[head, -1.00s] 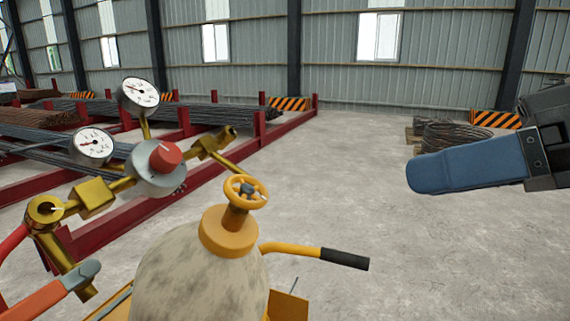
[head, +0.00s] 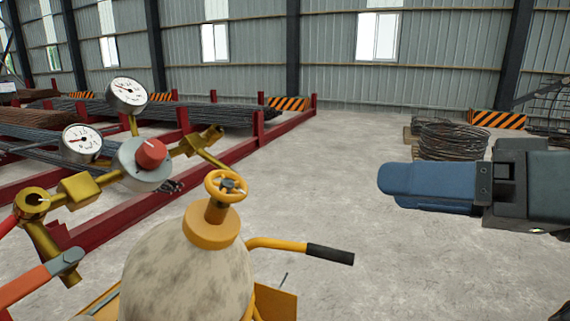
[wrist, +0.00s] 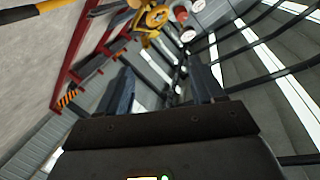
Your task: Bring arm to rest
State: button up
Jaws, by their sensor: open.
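My gripper (head: 384,187) shows at the right of the head view with blue fingers pointing left, seen side-on. In the wrist view its two fingers (wrist: 163,82) stand apart with nothing between them, so it is open and empty. The gripper is in free air, apart from the gas cylinder (head: 185,270) at the lower middle of the head view. The cylinder has a yellow valve handwheel (head: 226,186) and a brass regulator with a red knob (head: 151,153) and two gauges.
The cylinder stands on a cart with a black-gripped handle (head: 330,255). Red racks (head: 262,128) with rebar lie behind at left. Wire coils (head: 452,142) sit on a pallet at back right. Striped barriers (head: 497,119) stand along the wall. The floor between is clear.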

notch_tip(320, 180, down, 12)
jog(key=d+m+t+h, duration=0.1)
jog(key=m+t+h, duration=0.3)
jog(key=m+t, duration=0.3)
jog(key=s+d+f+m+h, duration=0.35)
jog(key=s+f+h, duration=0.3)
jog(key=f, duration=0.55)
jog(key=s+d+f+n+h, duration=0.1)
jog(key=s+d+f+n, duration=0.1)
jog(key=s, duration=1)
jog(key=s+d+f+n+g+h, duration=0.1)
jog(key=s+n, duration=0.3)
jog(key=s, duration=0.8)
jog(key=shift+s+d+f+h, duration=0.2)
jog(key=shift+d+f+h, duration=0.2)
jog(key=shift+d, duration=0.25)
